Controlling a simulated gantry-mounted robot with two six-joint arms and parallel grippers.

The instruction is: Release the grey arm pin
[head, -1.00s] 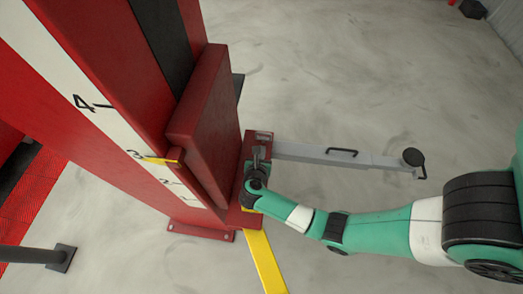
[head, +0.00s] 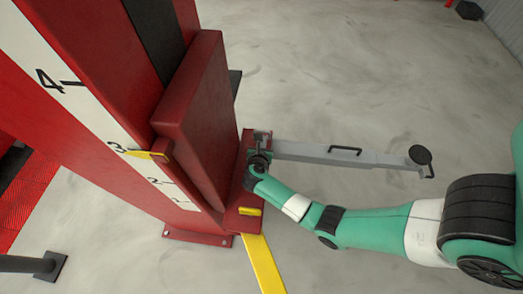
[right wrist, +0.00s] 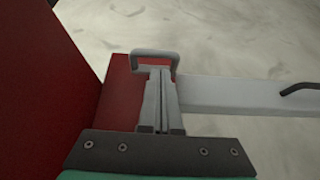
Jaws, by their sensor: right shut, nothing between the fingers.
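The grey arm pin (right wrist: 152,55) shows in the right wrist view as a pale loop handle standing on the red arm bracket (right wrist: 118,90). In the head view the pin (head: 262,135) is small and partly hidden by my right wrist. My right gripper (right wrist: 161,72) is shut and empty. Its fingertips overlap the lower part of the loop in the right wrist view; I cannot tell whether they touch it. In the head view the right gripper (head: 261,153) is at the bracket, just below the pin. My left gripper is in neither view.
The grey lift arm (head: 310,152) reaches right from the bracket, with a handle and a round black pad (head: 420,155). A tall red post (head: 195,110) with a numbered scale and yellow pointer (head: 150,154) stands left.

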